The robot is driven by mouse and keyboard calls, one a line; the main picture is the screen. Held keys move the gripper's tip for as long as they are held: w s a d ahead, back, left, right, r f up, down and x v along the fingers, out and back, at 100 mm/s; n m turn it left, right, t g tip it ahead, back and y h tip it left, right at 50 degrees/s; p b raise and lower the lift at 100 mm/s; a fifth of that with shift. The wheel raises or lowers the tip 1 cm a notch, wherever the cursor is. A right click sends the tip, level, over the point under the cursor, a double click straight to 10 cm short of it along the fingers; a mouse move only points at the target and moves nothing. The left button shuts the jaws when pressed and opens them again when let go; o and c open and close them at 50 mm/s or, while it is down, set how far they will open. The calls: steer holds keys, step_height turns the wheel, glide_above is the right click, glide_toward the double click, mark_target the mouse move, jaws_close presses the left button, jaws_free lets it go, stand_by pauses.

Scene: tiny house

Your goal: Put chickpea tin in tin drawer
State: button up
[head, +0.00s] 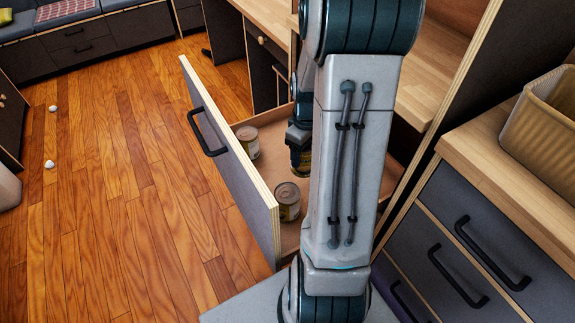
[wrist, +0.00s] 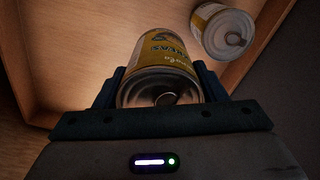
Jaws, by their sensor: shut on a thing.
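The tin drawer (head: 262,228) is pulled open, with its dark front and black handle to the left. My gripper (head: 299,140) is inside the drawer's outline, pointing down, shut on a yellow-labelled tin (head: 302,162). In the wrist view the held tin (wrist: 160,72) sits between both fingers, its metal end with a pull ring facing the camera. I take it for the chickpea tin; the label is only partly readable. Whether it touches the drawer floor I cannot tell. Part of the drawer is hidden behind my arm.
One tin (head: 248,142) stands in the drawer near its far corner. Another tin (head: 288,200) stands nearer, by the front panel. A second tin also shows in the wrist view (wrist: 222,32), apart from the held one. A wooden counter with a basket (head: 545,125) is right.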

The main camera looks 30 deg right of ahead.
steer(key=shift+w+a+f+b, duration=0.5)
steer(key=shift+w+a+f, duration=0.8)
steer(key=shift+f, duration=0.45)
steer(key=shift+w+a+f+b, duration=0.55)
steer(key=shift+w+a+f, duration=0.5)
steer(key=shift+a+f, duration=0.55)
steer(key=shift+w+a+f+b, duration=0.5)
steer(key=shift+w+a+f, duration=0.7)
steer(key=shift+f, duration=0.65)
steer(key=shift+f, duration=0.2)
steer(key=o, duration=1.3)
step_height(320, 180, up, 12)
steer(key=p, duration=0.2)
steer(key=shift+r+p, duration=0.15)
steer(key=shift+p, duration=0.25)
